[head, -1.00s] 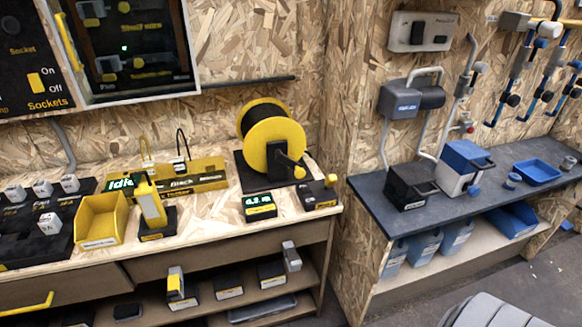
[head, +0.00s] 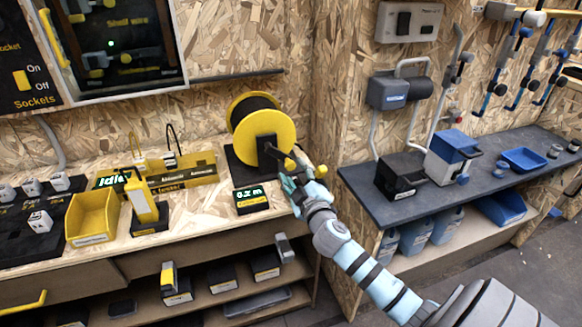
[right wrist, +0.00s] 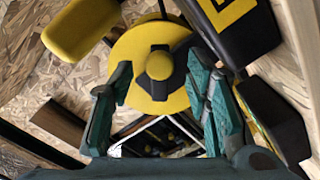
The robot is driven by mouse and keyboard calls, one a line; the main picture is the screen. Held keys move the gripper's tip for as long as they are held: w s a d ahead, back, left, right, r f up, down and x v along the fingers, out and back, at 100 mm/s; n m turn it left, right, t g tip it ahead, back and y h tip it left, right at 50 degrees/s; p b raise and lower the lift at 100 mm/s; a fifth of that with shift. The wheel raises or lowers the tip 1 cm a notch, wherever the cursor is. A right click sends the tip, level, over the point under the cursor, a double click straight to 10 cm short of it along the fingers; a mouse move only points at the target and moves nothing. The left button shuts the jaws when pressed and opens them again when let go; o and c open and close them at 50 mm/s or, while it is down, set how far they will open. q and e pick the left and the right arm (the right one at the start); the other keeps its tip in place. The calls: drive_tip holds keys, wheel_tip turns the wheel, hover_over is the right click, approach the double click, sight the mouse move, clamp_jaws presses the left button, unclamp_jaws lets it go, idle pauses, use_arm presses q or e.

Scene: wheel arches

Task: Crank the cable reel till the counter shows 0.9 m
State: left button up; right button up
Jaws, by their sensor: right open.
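The cable reel (head: 257,118), with yellow flanges and dark cable, stands at the right end of the wooden bench. Its yellow crank handle (head: 288,163) sticks out at lower right. The counter (head: 251,198), a small black box with a green display, sits in front and seems to read 0.2 m. My right gripper (head: 298,176) is beside the handle, with its teal fingers apart. In the right wrist view the open fingers (right wrist: 163,95) frame a yellow disc with a black hub and a round yellow knob (right wrist: 160,65). I see no contact. My left gripper is out of view.
A yellow bin (head: 93,216) and a yellow-handled device (head: 144,205) stand left of the counter. A dark side bench (head: 400,207) at right holds a black box and a blue-and-white box (head: 452,157). Bare bench lies between the yellow-handled device and the counter.

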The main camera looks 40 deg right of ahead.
sight(292, 168)
drive_tip(key=shift+x, duration=1.85)
drive_tip(key=shift+c, duration=0.6)
clamp_jaws()
